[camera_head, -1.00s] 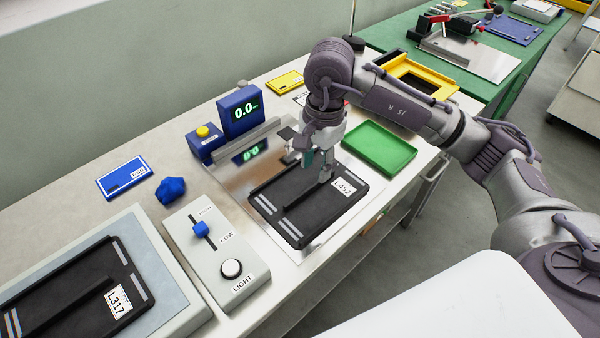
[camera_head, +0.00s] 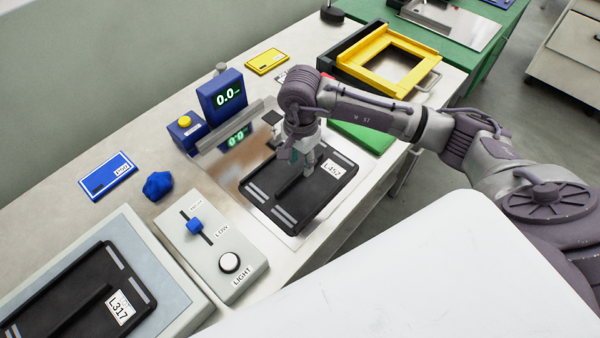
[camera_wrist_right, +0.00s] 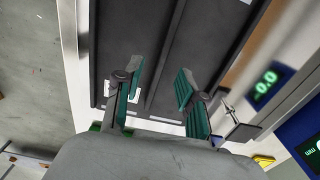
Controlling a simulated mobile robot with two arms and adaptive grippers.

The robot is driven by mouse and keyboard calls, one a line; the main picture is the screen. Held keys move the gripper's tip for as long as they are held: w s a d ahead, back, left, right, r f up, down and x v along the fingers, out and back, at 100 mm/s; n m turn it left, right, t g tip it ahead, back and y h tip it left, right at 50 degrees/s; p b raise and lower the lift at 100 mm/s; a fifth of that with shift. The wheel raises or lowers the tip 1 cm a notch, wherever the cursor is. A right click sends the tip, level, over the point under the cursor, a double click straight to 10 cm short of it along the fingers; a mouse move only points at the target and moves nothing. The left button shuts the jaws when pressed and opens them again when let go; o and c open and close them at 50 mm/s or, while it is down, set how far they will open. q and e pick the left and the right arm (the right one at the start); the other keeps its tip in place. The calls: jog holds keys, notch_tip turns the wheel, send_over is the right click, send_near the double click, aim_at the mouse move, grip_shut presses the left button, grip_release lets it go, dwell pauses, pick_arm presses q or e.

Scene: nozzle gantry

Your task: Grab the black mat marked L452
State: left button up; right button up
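The black mat marked L452 (camera_head: 318,192) lies on the metal plate of the measuring stand in the head view, its white label at its right end. It has a raised rib along its middle. My right gripper (camera_head: 303,168) is over the mat, pointing down. In the right wrist view, the open fingers (camera_wrist_right: 157,88) with green pads stand on either side of the mat's rib, and the mat (camera_wrist_right: 125,30) fills the upper middle. I cannot tell whether the fingertips touch it. My left gripper is not in view.
A similar black mat marked L317 (camera_head: 75,290) lies at the lower left. A grey box with a slider and LIGHT button (camera_head: 229,262) stands between them. The blue display (camera_head: 222,95), yellow frame (camera_head: 370,50) and partly hidden green tray (camera_head: 360,136) are nearby.

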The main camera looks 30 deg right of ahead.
aim_at(300, 171)
notch_tip(300, 171, down, 3)
jog(key=shift+w+f+p, duration=0.1)
jog(key=shift+f+p, duration=0.05)
jog(key=shift+p, duration=0.35)
jog(key=shift+f, duration=0.15)
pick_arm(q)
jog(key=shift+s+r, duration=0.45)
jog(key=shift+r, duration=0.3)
pick_arm(e)
grip_shut()
jog(key=shift+w, duration=0.1)
